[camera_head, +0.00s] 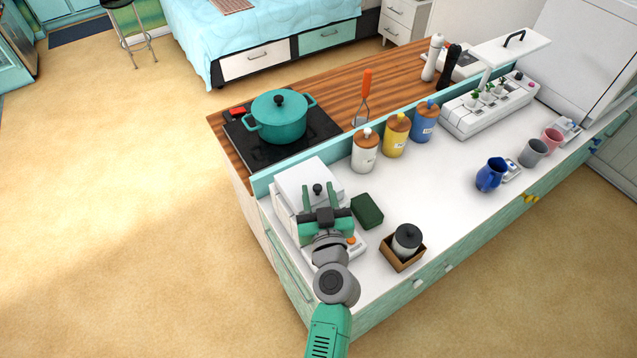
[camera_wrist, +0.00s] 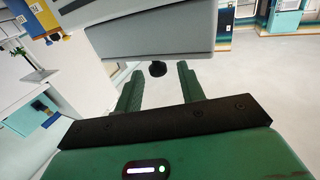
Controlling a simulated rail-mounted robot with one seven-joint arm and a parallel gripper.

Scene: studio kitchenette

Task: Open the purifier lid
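A white boxy appliance (camera_head: 304,176), which I take to be the purifier, stands at the near left end of the white counter. A small black knob (camera_head: 317,189) is on its lid. In the wrist view the appliance's grey-white body (camera_wrist: 160,35) fills the upper middle, with the round black knob (camera_wrist: 158,69) at its edge. My gripper (camera_head: 319,187) is at the appliance with its two green fingers spread. In the wrist view the knob appears in the gap between the fingertips (camera_wrist: 160,72), with space on both sides. The lid looks closed. My gripper hides part of the appliance's front.
A dark green block (camera_head: 367,211) and a brown box (camera_head: 403,254) holding a black-lidded jar (camera_head: 407,239) are right of my gripper. Three canisters (camera_head: 396,135) line the ledge behind. A teal pot (camera_head: 279,117) sits on the cooktop. The counter's middle is clear.

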